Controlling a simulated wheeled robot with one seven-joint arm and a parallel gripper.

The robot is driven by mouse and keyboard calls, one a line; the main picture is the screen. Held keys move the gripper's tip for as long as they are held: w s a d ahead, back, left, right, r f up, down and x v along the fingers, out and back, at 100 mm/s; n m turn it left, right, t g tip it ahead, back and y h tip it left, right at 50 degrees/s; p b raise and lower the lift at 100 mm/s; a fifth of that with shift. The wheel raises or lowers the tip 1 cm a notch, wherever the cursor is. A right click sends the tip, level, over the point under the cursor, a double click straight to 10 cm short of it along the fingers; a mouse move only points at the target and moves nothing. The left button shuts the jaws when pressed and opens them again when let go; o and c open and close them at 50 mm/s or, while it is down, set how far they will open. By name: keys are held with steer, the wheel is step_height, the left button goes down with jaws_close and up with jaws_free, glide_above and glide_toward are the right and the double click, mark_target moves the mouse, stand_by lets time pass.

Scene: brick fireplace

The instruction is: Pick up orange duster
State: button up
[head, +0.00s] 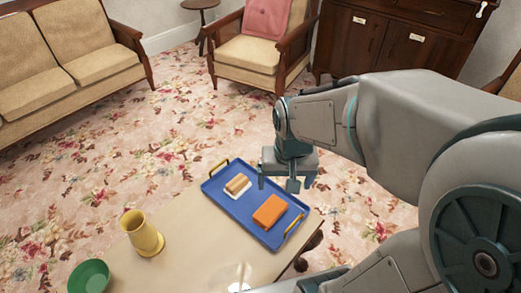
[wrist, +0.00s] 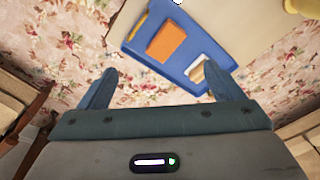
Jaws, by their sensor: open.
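The orange duster (head: 269,211) is a block-shaped orange piece lying on the right part of a blue tray (head: 214,186) on the table. It also shows in the wrist view (wrist: 166,40), beyond the fingers and between their lines. My gripper (head: 286,182) is open and empty. It hangs above and beyond the tray's far edge, apart from the duster. In the wrist view its two fingers (wrist: 159,70) stand wide apart with nothing between them.
A tan and white item (head: 238,185) lies on the tray left of the duster. The tray has yellow handles. A yellow vase (head: 143,233) and a green bowl (head: 90,276) stand on the beige table (head: 190,240). Armchair (head: 255,50), sofa (head: 75,60) and cabinet (head: 395,40) are farther back.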

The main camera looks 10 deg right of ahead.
steer(key=w+f+m, duration=0.4)
steer(key=w+f, duration=0.2)
steer(key=m+g, duration=0.1)
steer(key=m, duration=0.3)
glide_above(271, 209)
steer(key=f, duration=1.7)
steer(key=shift+w+a+f, duration=0.1)
steer(key=shift+a, duration=0.2)
steer(key=shift+d+f+b, duration=0.15)
steer(key=shift+f+b, duration=0.15)
steer(key=shift+f, duration=1.15)
steer(key=shift+d+f+b, duration=0.15)
steer(key=shift+f+b, duration=0.15)
steer(key=shift+f, duration=1.1)
steer(key=c, duration=1.1)
